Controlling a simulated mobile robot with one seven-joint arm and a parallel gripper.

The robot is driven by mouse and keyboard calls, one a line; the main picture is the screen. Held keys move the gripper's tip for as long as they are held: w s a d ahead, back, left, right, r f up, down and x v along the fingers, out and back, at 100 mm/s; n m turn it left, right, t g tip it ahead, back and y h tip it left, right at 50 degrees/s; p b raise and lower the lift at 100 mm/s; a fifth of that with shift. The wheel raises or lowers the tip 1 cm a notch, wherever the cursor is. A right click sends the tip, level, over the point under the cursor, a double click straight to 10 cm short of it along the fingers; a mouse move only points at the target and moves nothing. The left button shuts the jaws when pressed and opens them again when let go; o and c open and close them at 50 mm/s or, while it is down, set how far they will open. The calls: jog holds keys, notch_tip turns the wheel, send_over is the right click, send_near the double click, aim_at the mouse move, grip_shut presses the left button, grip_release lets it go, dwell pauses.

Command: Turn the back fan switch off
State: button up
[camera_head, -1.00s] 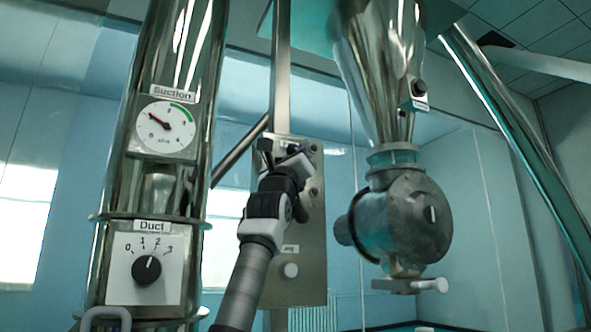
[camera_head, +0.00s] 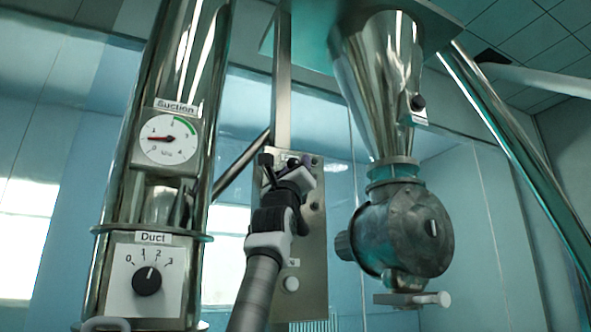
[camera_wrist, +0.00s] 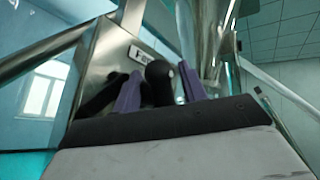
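A metal switch panel (camera_head: 314,240) hangs on a post at the centre of the head view. My gripper (camera_head: 293,170) is at the panel's upper part and hides much of it. In the wrist view, a black switch knob (camera_wrist: 159,80) stands below a label (camera_wrist: 144,56) that starts with "F"; the rest is unclear. My gripper's two purple fingers (camera_wrist: 160,90) are apart, one on each side of the knob. I cannot tell whether they touch it. Whether this is the back fan switch, and its exact setting, are not readable.
A steel duct at the left carries a Suction gauge (camera_head: 169,138) and a Duct dial (camera_head: 148,281) pointing between 1 and 2 or near 2. A steel hopper (camera_head: 378,90) and round valve housing (camera_head: 408,232) stand close to the panel's right.

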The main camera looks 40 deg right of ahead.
jog(key=shift+s+a+f+b, duration=0.15)
jog(key=shift+f+b, duration=0.25)
jog(key=shift+b, duration=0.2)
jog(key=b+v, duration=1.3)
jog(key=b, duration=0.1)
dwell(0.3)
